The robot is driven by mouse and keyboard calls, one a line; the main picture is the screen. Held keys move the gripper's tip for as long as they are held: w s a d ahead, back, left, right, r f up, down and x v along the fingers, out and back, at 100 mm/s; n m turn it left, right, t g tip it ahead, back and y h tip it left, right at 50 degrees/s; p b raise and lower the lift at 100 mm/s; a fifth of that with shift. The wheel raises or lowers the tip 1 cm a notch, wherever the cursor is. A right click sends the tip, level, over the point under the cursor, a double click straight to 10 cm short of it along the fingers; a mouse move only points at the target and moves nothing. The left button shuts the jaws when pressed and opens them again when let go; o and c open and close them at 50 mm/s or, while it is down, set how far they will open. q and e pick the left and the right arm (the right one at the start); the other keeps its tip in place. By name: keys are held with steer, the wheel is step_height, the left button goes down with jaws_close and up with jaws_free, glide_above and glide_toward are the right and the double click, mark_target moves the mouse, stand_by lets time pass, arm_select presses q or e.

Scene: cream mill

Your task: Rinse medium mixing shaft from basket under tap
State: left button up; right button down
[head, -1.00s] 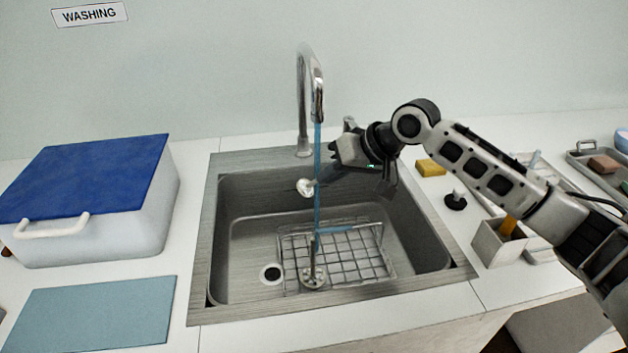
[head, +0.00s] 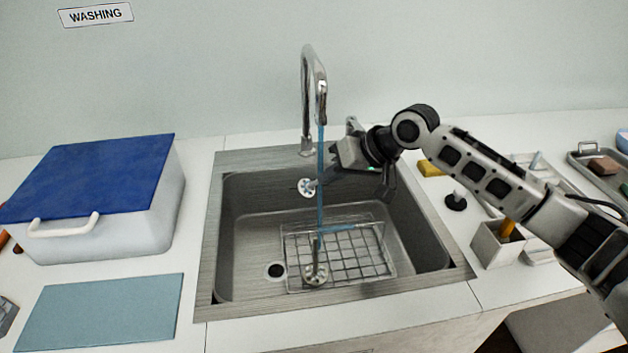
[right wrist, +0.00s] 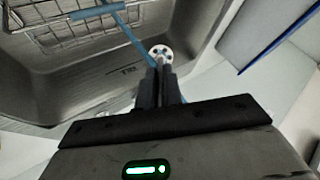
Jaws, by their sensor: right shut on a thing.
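My right gripper (head: 332,176) is shut on the medium mixing shaft (head: 306,187), over the sink basin. The shaft's pale round head with holes sticks out to the left, its face partly toward the head camera. It also shows beyond the fingertips in the right wrist view (right wrist: 161,50). The blue water stream (head: 320,150) runs down from the tap (head: 320,88), just right of the head, crossing the shaft in the head view; I cannot tell whether it touches. The wire basket (head: 365,268) lies in the sink, with another round-headed piece (head: 316,275) in it. My left gripper is not in view.
The sink (head: 232,240) has steel rims, with its drain (head: 275,270) at the lower left. Left are a blue-lidded white box (head: 110,225) and a blue mat (head: 100,312). Right are a yellow sponge (head: 430,169), a black stopper (head: 456,200) and a holder (head: 492,245).

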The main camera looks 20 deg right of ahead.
steer(key=shift+s, duration=0.15)
steer(key=s, duration=0.7)
steer(key=shift+s+a, duration=0.25)
steer(key=shift+s, duration=0.15)
stand_by(1.2)
steer(key=s+r, duration=0.4)
steer(key=s, duration=0.1)
steer(key=shift+a, duration=0.2)
stand_by(0.6)
